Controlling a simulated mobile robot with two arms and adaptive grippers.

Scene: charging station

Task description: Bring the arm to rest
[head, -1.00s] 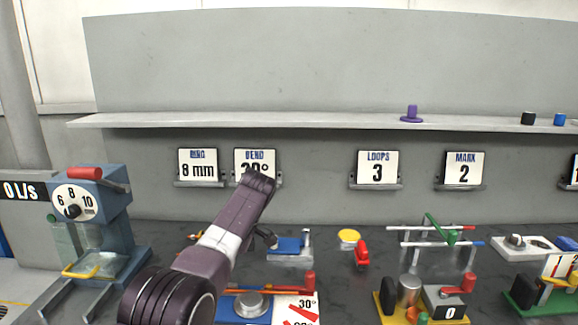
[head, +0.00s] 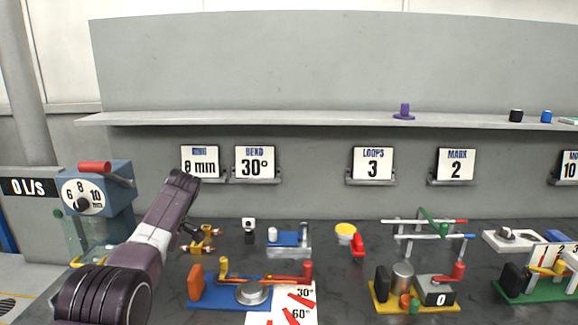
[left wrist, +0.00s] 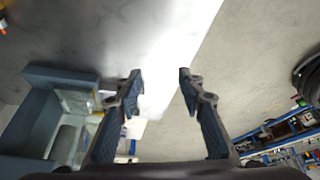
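My left arm (head: 150,230) rises from the lower left in the head view, in front of the bench. Its upper end is just below the "8 mm" card. My left gripper is mostly hidden behind the arm there; only a dark part shows beside the arm. In the left wrist view my left gripper (left wrist: 157,82) has its two fingers well apart, with nothing between them. My right gripper is in neither view.
The blue-grey dial machine (head: 93,195) stands left of my arm, and shows as a blue-grey body (left wrist: 35,120) in the left wrist view. The bending jig (head: 228,296) is right of the arm. A shelf (head: 290,120) runs along the wall.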

